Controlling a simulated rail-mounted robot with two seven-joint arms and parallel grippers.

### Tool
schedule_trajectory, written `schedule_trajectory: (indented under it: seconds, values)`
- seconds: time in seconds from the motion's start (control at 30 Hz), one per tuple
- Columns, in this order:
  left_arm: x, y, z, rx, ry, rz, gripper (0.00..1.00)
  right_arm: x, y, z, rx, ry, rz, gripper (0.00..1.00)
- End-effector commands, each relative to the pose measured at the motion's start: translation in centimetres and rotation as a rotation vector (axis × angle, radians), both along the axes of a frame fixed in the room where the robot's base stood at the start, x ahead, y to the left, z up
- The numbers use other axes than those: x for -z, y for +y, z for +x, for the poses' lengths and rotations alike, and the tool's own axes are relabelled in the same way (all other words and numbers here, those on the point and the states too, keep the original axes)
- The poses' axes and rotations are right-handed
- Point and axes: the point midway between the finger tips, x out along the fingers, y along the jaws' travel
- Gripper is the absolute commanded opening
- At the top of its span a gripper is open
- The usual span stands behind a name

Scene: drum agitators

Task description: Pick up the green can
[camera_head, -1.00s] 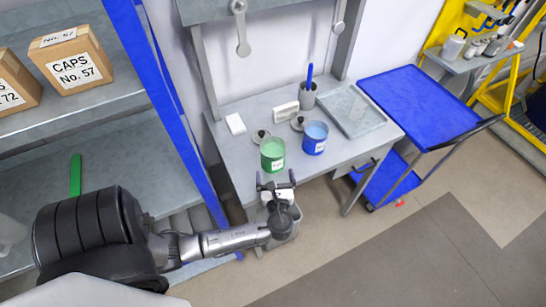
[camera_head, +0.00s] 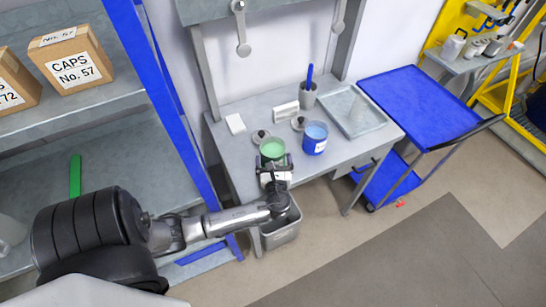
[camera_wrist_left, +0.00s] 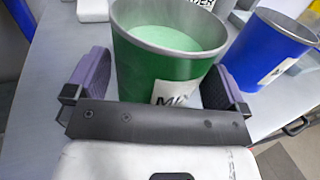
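The green can (camera_head: 272,147) stands upright on the grey workbench (camera_head: 225,155), near its front edge. It is open at the top, with pale green contents and a white label, and fills the middle of the left wrist view (camera_wrist_left: 160,70). My left gripper (camera_head: 274,163) is at the can's near side. In the left wrist view its two purple-padded fingers (camera_wrist_left: 160,85) are spread on either side of the can. A gap shows at the left finger; the right finger is close to the wall, and contact is unclear. My right gripper is not in view.
A blue can (camera_head: 315,140) stands just right of the green can. A cup with a blue-handled tool (camera_head: 308,95) and a shallow tray (camera_head: 356,110) are farther back. A grey bin (camera_head: 281,235) sits below the bench's front.

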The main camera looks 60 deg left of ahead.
Motion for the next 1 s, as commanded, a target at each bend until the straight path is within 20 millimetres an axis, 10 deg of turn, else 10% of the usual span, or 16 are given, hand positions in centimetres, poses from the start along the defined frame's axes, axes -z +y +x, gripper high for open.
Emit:
schedule_trajectory:
  seconds: [0.5,1.0]
  values:
    - [-0.01,-0.05,-0.02,0.0,0.0,0.0,0.51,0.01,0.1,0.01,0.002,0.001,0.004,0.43]
    - [-0.51,-0.03,0.02,0.0,-0.003,0.001,0.5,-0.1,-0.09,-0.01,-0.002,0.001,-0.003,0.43]
